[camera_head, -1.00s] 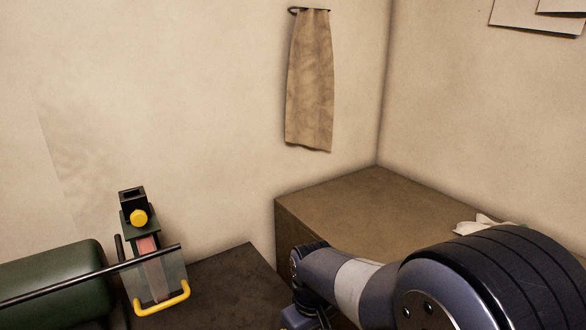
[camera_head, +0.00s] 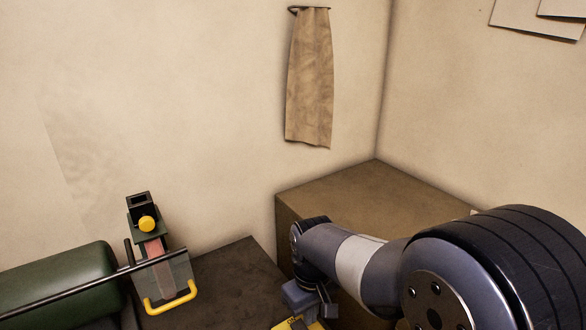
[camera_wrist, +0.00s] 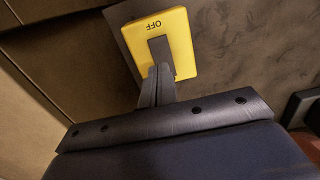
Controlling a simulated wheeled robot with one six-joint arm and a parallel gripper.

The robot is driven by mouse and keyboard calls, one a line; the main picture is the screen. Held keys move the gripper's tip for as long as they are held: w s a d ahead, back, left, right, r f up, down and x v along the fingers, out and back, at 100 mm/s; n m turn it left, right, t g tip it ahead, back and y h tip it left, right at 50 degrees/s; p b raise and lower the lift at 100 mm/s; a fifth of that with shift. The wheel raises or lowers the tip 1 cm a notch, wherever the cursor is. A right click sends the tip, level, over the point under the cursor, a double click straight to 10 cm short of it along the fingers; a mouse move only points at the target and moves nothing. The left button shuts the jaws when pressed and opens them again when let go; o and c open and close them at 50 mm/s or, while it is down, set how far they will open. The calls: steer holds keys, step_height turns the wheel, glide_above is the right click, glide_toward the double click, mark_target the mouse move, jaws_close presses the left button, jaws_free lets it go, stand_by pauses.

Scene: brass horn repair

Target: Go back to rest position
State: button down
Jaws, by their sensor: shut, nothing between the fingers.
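My gripper (camera_wrist: 157,84) shows in the wrist view with its two dark fingers together and nothing between them. Its tips are in front of a yellow plate (camera_wrist: 182,58) marked OFF, close to the plate's grey lever (camera_wrist: 161,54). I cannot tell whether the tips touch the lever. In the head view my arm bends at the lower right, and its wrist end reaches down by the bottom edge. A bit of the yellow plate (camera_head: 288,325) shows there, while the fingers cannot be made out.
A brown box-like block (camera_head: 350,190) stands in the corner behind my arm. At left are a green padded cylinder (camera_head: 60,275), a black bar and a device with a yellow knob (camera_head: 147,223) and yellow handle (camera_head: 172,299). A cloth (camera_head: 310,80) hangs on the wall.

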step_height(320, 180, down, 8)
steer(key=b, duration=0.7)
steer(key=shift+r, duration=0.25)
step_height(320, 180, up, 10)
steer(key=p, duration=0.7)
steer(key=shift+f, duration=0.2)
